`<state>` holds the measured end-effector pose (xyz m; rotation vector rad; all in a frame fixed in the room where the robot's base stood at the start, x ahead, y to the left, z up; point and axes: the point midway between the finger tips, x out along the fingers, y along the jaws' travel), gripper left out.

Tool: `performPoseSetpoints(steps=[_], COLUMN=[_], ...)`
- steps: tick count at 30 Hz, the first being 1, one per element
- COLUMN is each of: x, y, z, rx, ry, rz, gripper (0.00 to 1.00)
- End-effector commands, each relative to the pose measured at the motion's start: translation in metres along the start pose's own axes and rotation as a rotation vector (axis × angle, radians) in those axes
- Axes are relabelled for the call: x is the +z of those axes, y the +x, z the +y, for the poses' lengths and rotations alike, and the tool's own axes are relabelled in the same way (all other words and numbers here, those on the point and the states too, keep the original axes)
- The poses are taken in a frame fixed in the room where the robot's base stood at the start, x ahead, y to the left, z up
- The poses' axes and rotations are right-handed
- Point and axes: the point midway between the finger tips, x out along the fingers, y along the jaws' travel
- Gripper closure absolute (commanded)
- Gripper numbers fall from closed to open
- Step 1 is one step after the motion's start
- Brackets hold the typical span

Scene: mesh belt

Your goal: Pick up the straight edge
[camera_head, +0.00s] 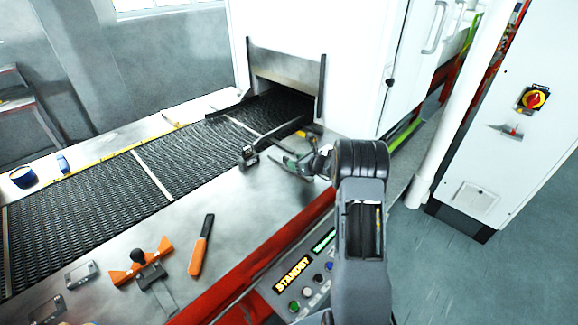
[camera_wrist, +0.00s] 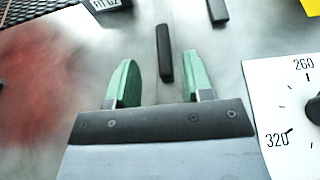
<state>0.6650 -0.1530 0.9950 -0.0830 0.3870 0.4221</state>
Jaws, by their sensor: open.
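My gripper (camera_wrist: 157,66) is open, with its two green fingers apart in the wrist view. A short, narrow dark bar (camera_wrist: 164,50) lies on the metal surface, seen between and beyond the fingertips. It may be the straight edge, but I cannot be sure. A second dark bar (camera_wrist: 217,10) is cut off by the top edge of the wrist view. In the head view my gripper (camera_head: 297,160) is over the metal ledge beside the belt's far end, and my arm hides part of that area. Nothing shows gripped.
The black mesh belt (camera_head: 95,205) runs into a white machine (camera_head: 300,30). An orange-handled tool (camera_head: 202,246) and an orange piece with a black knob (camera_head: 128,272) lie on the near ledge. A dial plate (camera_wrist: 275,120) is close right of my gripper. The ledge's middle is clear.

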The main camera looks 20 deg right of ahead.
Motion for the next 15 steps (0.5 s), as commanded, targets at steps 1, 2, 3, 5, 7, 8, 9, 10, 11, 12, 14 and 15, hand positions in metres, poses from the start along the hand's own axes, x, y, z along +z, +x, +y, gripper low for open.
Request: performPoseSetpoints(steps=[1, 2, 3, 5, 7, 8, 9, 10, 11, 12, 14, 15], x=[0.001, 0.002, 0.002, 0.003, 0.003, 0.003, 0.003, 0.002, 0.002, 0.002, 0.002, 0.001], y=[0.002, 0.004, 0.009, 0.016, 0.025, 0.029, 0.034, 0.038, 0.041, 0.045, 0.049, 0.050], z=[0.000, -0.001, -0.001, -0.001, -0.002, -0.003, -0.003, -0.003, -0.003, -0.003, -0.003, -0.003], rx=[0.000, 0.001, 0.001, 0.002, 0.002, 0.002, 0.002, 0.002, 0.002, 0.002, 0.001, 0.001], ry=[-0.001, -0.001, 0.000, 0.000, 0.000, 0.000, -0.001, -0.001, -0.001, -0.001, -0.002, -0.002], rz=[0.000, 0.000, 0.001, 0.002, 0.001, 0.000, 0.001, 0.000, 0.001, 0.001, 0.001, 0.001], gripper=[0.53, 0.53, 0.53, 0.53, 0.53, 0.53, 0.53, 0.53, 0.53, 0.53, 0.53, 0.53])
